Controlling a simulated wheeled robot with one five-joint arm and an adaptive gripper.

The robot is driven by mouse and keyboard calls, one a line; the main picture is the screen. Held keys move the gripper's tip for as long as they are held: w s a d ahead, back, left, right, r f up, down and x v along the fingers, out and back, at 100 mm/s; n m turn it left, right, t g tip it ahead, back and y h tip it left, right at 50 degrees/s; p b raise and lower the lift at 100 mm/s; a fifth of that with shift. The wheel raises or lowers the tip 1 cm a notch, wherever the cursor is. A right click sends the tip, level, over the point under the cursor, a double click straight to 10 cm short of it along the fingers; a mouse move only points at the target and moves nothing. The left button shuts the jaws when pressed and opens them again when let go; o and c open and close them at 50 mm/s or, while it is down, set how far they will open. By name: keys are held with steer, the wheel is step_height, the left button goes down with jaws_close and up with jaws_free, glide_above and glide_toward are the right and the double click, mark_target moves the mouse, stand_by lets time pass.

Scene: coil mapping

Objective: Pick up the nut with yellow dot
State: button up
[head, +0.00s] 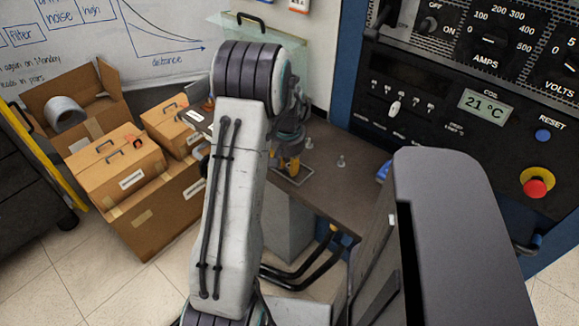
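My arm reaches from the bottom of the head view over a dark brown table (345,185). My gripper (289,166) points down at the table's left part, with small yellow-orange parts at its end. It is partly hidden by my arm and too small to show whether it is open or shut. A small flat tray or plate (296,180) with a pale edge lies just below it. I cannot make out a nut with a yellow dot; the spot under the gripper is mostly covered.
Two small metal pieces (340,162) (308,143) stand on the table right of my gripper. A control panel (480,100) with dials, a 21 °C display and a red button rises at the right. Cardboard boxes (118,165) stand at the left. A whiteboard (150,50) is behind.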

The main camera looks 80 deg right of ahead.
mark_target(289, 165)
jaws_close()
steer(key=shift+r, duration=0.45)
steer(key=r, duration=0.1)
steer(key=r+b, duration=0.1)
steer(key=r, duration=0.1)
steer(key=shift+w+a+r+b, duration=0.1)
steer(key=shift+a+r+b, duration=0.1)
steer(key=shift+r+b, duration=0.1)
steer(key=w+a+r, duration=0.2)
steer(key=a+r, duration=0.5)
steer(key=a, duration=0.4)
steer(key=shift+r+p, duration=0.35)
steer(key=shift+p, duration=0.05)
steer(key=shift+s+a+p, duration=0.1)
steer(key=shift+s+p, duration=0.05)
steer(key=shift+p, duration=0.2)
